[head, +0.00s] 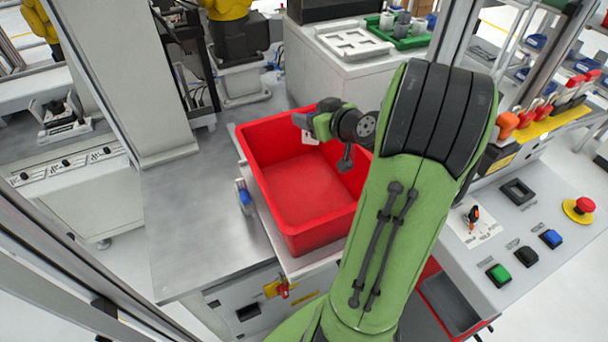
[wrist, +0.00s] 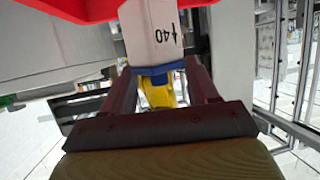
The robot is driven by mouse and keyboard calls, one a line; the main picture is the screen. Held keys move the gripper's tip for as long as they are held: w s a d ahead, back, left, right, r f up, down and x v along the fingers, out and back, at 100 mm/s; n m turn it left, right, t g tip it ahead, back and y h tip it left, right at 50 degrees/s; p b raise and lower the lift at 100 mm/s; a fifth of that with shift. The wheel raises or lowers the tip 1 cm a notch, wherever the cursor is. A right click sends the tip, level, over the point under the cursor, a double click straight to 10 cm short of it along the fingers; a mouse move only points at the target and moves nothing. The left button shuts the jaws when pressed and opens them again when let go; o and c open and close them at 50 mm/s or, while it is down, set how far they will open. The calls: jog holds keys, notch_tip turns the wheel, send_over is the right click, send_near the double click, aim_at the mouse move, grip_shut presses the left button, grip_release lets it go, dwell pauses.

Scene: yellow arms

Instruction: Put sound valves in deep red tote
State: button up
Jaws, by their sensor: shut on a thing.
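The deep red tote (head: 305,178) stands on the bench in the middle of the head view. The part of its floor that shows is bare; my arm hides its right side. My gripper (head: 318,127) is at the tote's far side, over its inside or rim; the exact height is unclear. It is shut on a white valve (head: 308,138) with a blue band. In the wrist view the valve (wrist: 152,32) shows the marking "40" and an arrow between the fingers (wrist: 160,80), and the tote's red edge (wrist: 75,8) is at the top. Another blue and white part (head: 245,196), perhaps a valve, is left of the tote.
A bare metal bench (head: 190,225) lies to the left, beside a grey column (head: 130,75). A white fixture tray (head: 354,42) and a green tray (head: 400,35) with several grey parts stand behind. A control panel (head: 525,235) with buttons is at the right.

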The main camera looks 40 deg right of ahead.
notch_tip(320, 180, down, 6)
jog(key=b, duration=0.3)
jog(key=shift+r, duration=0.1)
jog(key=o, duration=1.2)
jog(key=shift+s, duration=0.15)
jog(key=b+v, duration=0.1)
jog(key=v, duration=1.4)
jog(key=shift+s+a+r+b, duration=0.15)
jog(key=shift+s+r+b, duration=0.1)
jog(key=shift+b, duration=0.15)
